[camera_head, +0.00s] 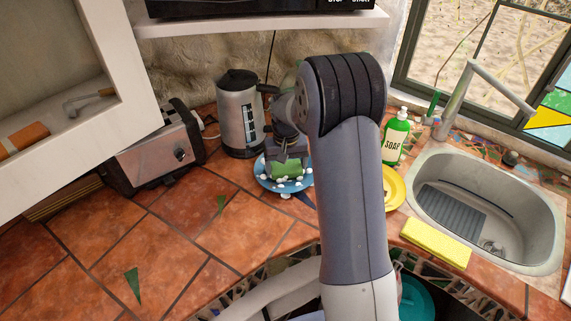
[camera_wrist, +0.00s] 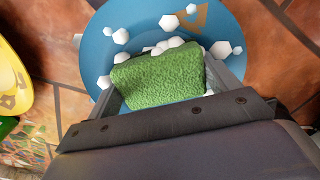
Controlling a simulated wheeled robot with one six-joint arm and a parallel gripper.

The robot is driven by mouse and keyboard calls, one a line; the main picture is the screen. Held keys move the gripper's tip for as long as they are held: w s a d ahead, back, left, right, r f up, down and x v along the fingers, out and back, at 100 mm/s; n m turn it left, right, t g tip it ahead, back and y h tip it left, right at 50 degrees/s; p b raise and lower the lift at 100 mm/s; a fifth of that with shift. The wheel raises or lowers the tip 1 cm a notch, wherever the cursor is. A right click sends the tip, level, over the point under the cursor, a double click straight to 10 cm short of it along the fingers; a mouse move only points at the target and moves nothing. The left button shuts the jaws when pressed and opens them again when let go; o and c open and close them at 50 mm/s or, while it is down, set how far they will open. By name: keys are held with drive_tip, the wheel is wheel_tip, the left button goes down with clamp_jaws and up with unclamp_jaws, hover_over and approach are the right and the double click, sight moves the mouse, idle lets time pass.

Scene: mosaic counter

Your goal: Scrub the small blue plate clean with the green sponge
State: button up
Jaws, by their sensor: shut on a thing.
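The small blue plate (camera_head: 265,181) lies on the tiled counter in front of the kettle. White foam blobs and a brown stain show on the plate (camera_wrist: 228,30) in the wrist view. My gripper (camera_head: 287,160) is over the plate, shut on the green sponge (camera_head: 287,171). In the wrist view the sponge (camera_wrist: 158,77) sits between my two fingers and covers the near part of the plate. It appears to be at or just above the plate's surface; exact contact is hidden.
A metal kettle (camera_head: 240,118) stands behind the plate and a toaster (camera_head: 158,150) at the left. A yellow plate (camera_head: 394,188), a green soap bottle (camera_head: 396,137), a yellow sponge (camera_head: 436,241) and the sink (camera_head: 480,225) are at the right. The front left counter is mostly clear.

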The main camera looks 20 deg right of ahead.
drive_tip(key=shift+r, duration=0.1)
drive_tip(key=shift+r+p, duration=2.65)
drive_tip(key=shift+r, duration=1.15)
